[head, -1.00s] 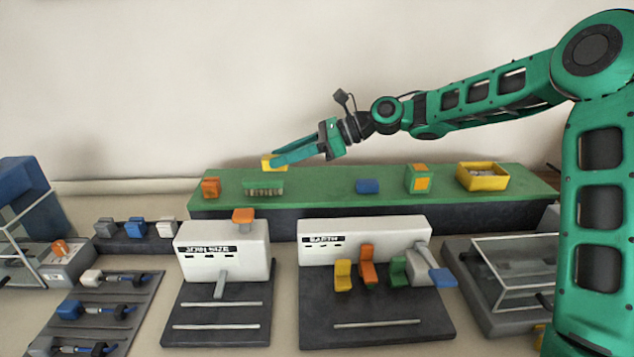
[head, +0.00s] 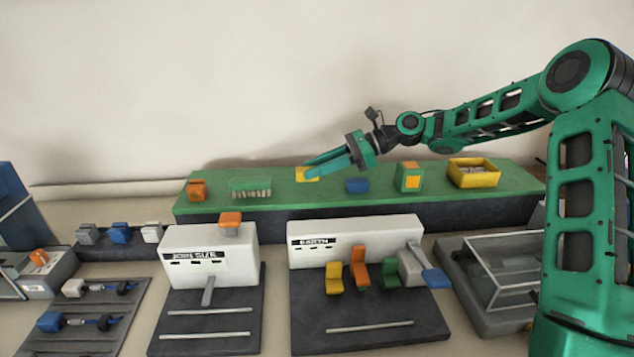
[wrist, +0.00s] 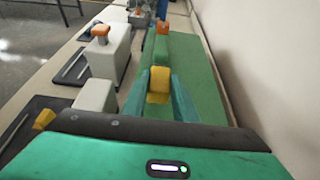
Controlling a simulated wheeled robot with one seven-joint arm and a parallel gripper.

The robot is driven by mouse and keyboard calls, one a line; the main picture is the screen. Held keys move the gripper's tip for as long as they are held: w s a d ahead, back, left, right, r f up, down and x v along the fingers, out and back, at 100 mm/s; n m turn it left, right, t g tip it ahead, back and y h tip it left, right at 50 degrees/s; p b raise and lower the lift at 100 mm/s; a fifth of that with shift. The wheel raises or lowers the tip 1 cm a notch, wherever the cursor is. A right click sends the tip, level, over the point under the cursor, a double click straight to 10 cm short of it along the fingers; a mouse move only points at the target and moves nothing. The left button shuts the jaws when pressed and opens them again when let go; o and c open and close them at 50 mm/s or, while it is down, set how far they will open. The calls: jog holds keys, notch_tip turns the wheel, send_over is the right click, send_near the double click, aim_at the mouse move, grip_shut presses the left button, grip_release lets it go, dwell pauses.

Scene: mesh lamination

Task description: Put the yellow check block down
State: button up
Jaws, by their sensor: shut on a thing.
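The yellow check block (head: 307,174) is between the fingertips of my gripper (head: 312,168), over the green shelf top (head: 220,209) between the green brush and the blue block. My gripper is shut on it. In the wrist view the yellow block (wrist: 159,85) sits between the two teal fingers, with an orange-brown patch on its top end. The block is low, close to the green surface; I cannot tell whether it touches.
On the green shelf stand an orange block (head: 197,189), a green brush (head: 251,187), a blue block (head: 357,186), a green-and-orange block (head: 409,176) and a yellow bin (head: 473,178). A wall is behind.

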aim_at(316, 180)
jog(key=shift+f, duration=1.95)
jog(key=o, duration=1.1)
jog(key=v, duration=1.2)
jog(key=shift+s+f, duration=0.1)
